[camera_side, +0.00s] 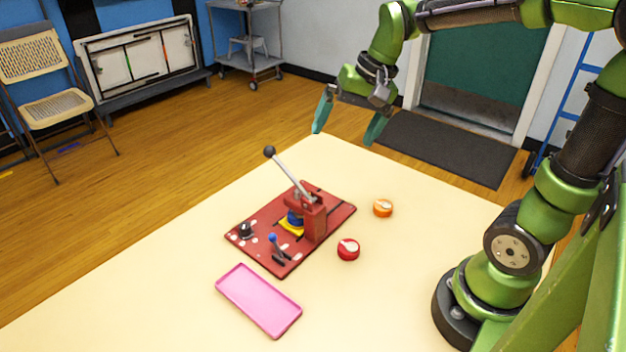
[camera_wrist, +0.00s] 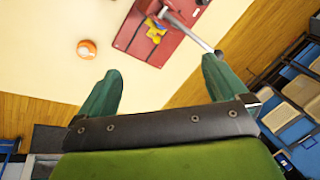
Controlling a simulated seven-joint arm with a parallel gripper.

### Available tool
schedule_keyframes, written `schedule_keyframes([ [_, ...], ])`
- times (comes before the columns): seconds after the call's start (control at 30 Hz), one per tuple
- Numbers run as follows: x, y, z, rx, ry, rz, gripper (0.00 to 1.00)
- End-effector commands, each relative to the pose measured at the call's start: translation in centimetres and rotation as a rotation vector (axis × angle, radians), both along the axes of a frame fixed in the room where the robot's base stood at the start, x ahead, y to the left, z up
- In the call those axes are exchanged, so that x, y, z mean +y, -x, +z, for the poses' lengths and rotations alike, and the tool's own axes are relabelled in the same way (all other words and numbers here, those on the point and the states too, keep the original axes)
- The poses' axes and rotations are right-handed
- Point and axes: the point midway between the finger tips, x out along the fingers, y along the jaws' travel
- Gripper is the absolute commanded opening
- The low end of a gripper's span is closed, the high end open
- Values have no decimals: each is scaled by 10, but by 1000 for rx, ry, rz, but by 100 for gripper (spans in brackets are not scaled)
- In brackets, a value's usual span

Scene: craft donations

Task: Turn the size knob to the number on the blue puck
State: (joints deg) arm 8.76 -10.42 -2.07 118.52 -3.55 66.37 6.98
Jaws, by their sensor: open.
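A red board (camera_side: 262,212) lies on the table and carries a press (camera_side: 313,217) with a long silver handle ending in a black ball. A black knob (camera_side: 246,230) with pale marks around it sits at the board's left corner. A blue puck (camera_side: 294,217) sits on a yellow piece (camera_side: 291,228) under the press, partly hidden; its number cannot be read. In the wrist view the board (camera_wrist: 150,46) shows only partly and the knob is not seen. My gripper (camera_side: 344,136) is open and empty, high above the table's far side, away from the board; its fingers show in the wrist view (camera_wrist: 160,65).
A small blue-topped lever (camera_side: 275,243) stands on the board's front part. An orange puck (camera_side: 383,208) and a red puck (camera_side: 348,249) lie to the right of the board. A pink tray (camera_side: 258,300) lies in front. The tall press handle (camera_side: 289,174) sticks up. The left tabletop is clear.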

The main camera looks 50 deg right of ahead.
Motion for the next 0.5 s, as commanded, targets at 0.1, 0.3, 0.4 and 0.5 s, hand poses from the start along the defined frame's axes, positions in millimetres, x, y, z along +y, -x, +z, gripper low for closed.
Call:
schedule_keyframes([
  [0.1, 21, 38, 0, -143, 83, 153, 100],
  [0.3, 43, 81, -4, -302, 157, 287, 100],
  [0.4, 50, 93, -2, -338, 159, 306, 100],
  [0.5, 55, 95, 4, -363, 159, 324, 86],
])
